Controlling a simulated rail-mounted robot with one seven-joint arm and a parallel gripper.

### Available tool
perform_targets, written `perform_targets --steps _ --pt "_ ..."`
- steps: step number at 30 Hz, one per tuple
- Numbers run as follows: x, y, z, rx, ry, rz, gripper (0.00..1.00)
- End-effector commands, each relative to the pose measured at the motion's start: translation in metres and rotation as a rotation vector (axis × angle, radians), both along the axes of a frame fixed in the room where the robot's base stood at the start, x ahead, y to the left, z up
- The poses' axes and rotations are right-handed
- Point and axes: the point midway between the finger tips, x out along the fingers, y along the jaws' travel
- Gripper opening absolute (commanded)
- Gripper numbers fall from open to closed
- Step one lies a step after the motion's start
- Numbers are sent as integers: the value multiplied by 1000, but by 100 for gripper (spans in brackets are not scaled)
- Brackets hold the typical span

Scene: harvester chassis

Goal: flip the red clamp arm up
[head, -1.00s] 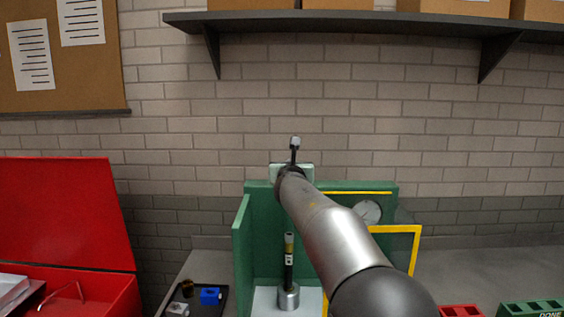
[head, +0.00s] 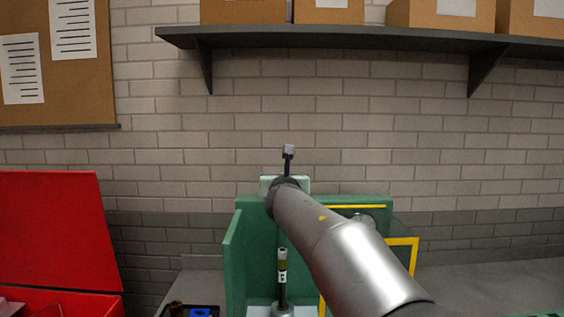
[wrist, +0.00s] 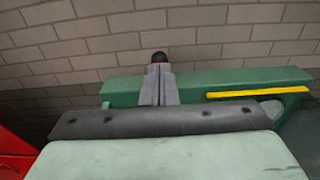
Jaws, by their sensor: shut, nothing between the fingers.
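My gripper (wrist: 159,70) shows in the wrist view as two grey fingers, shut together and pointing forward at the green fixture (wrist: 238,80). Just past the fingertips is a dark rounded knob with a little red under it, likely the tip of the red clamp arm (wrist: 160,57). The rest of that arm is hidden behind my fingers. I cannot tell whether the fingers touch it.
A slim dark upright piece with a yellowish band (head: 282,262) stands inside the fixture, left of my arm. A gauge (head: 363,219) and a yellow frame (head: 402,241) are on the right. An open red box (head: 55,225) stands left. A shelf (head: 340,40) is above.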

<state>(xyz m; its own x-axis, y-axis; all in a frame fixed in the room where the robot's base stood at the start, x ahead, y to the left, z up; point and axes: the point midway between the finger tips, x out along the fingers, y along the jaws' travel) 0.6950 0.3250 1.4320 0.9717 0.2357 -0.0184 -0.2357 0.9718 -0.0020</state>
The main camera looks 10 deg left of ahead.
Motion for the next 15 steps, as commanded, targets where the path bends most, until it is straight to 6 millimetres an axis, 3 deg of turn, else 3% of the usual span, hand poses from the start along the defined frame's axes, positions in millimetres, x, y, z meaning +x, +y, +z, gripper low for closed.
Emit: perform_targets --steps 1,6,15 --pt "-5 -2 24 3 -1 0 0" --pt "-19 -4 54 3 1 1 0" --pt "-30 -6 75 0 3 3 0"
